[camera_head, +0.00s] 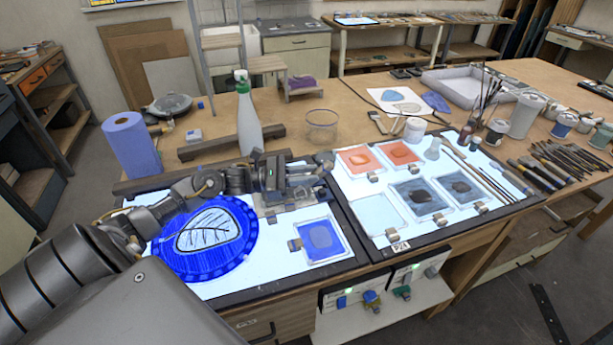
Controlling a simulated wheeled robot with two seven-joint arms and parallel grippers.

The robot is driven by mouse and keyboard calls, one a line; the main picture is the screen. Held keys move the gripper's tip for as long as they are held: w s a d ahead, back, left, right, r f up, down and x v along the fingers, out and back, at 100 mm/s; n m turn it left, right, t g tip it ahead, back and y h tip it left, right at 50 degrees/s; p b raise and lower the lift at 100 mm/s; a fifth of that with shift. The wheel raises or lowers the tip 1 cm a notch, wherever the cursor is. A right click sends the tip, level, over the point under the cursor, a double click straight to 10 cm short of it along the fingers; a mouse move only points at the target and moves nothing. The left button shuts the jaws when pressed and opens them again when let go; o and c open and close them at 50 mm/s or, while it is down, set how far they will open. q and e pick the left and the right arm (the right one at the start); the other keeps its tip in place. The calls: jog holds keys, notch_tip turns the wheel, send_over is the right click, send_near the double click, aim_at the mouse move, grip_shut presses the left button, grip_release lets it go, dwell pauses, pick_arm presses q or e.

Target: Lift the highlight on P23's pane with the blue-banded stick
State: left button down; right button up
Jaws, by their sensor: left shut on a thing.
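My left gripper (314,169) reaches in from the left above the back of the left light panel. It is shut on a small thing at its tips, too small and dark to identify. A small white label (400,245), which seems to read P23, sits at the front edge of the right light panel, below a pale blue pane (379,214). Two grey-blue panes with dark patches (418,196) lie to the right of it. Several thin sticks (482,171) lie along that panel's right side; I cannot make out a blue band on any. My right gripper is not in view.
A round blue glass piece with a leaf drawing (205,240) and a small blue pane (320,238) lie on the left panel. Jars and tools crowd the right.

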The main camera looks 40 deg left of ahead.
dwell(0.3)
pick_arm(q)
jog(key=shift+f+b, duration=0.3)
jog(key=shift+b, duration=0.2)
dwell(0.4)
jog(key=shift+d, duration=0.1)
jog(key=shift+w+d+f+b, duration=0.1)
jog(key=shift+w+d+b, duration=0.3)
jog(key=shift+b, duration=0.3)
jog(key=shift+w+d+b, duration=0.25)
jog(key=shift+w+b, duration=0.05)
jog(key=shift+w, duration=0.05)
jog(key=shift+a, duration=0.1)
